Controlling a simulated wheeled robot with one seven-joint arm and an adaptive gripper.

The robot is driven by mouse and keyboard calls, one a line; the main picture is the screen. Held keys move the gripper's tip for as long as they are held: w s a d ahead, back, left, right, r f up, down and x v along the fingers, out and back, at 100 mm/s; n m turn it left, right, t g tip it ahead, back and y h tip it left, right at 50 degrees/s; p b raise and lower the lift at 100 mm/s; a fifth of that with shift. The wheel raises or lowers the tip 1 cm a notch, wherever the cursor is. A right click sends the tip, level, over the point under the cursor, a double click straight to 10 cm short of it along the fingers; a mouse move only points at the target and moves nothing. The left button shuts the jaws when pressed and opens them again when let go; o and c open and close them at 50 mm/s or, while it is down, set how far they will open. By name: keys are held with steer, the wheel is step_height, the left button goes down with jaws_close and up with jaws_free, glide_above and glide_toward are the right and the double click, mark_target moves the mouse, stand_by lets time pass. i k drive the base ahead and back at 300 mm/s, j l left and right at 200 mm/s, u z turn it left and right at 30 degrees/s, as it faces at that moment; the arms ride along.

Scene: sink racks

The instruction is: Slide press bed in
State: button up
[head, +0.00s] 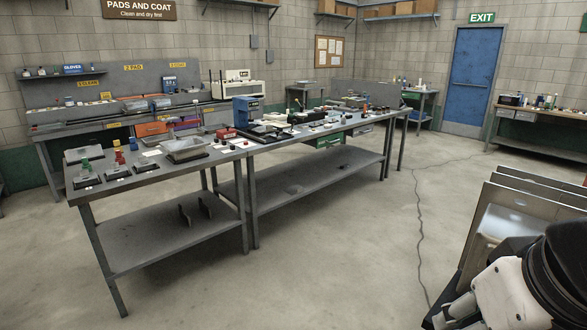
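A blue machine (246,111) stands on the long grey workbench in the middle of the room. It may be the press, but it is small and far off. A flat dark plate (266,134) lies in front of it and may be its bed. I cannot tell how far out that plate sits. My arm fills the lower right corner, with grey gripper parts (456,312) at its lower left end. The gripper is far from the machine and apart from the bench. Its fingertips are cut off or hidden, so its opening does not show.
The workbench (160,178) holds trays, stamps and small parts, with a shelf below. Upright metal panels (520,222) stand close by my arm at right. Side benches line the walls. Open concrete floor (340,250) lies between me and the workbench, with a dark crack-like line.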

mark_target(274, 135)
steer(key=i, duration=2.35)
steer(key=i+u, duration=0.15)
steer(key=i, duration=0.45)
steer(key=i+u, duration=0.1)
steer(key=i, duration=0.55)
steer(key=i+l+u, duration=0.15)
steer(key=i, duration=0.45)
steer(key=i+l+u, duration=0.1)
steer(key=i, duration=0.5)
steer(key=i+l+u, duration=0.35)
steer(key=i, duration=0.15)
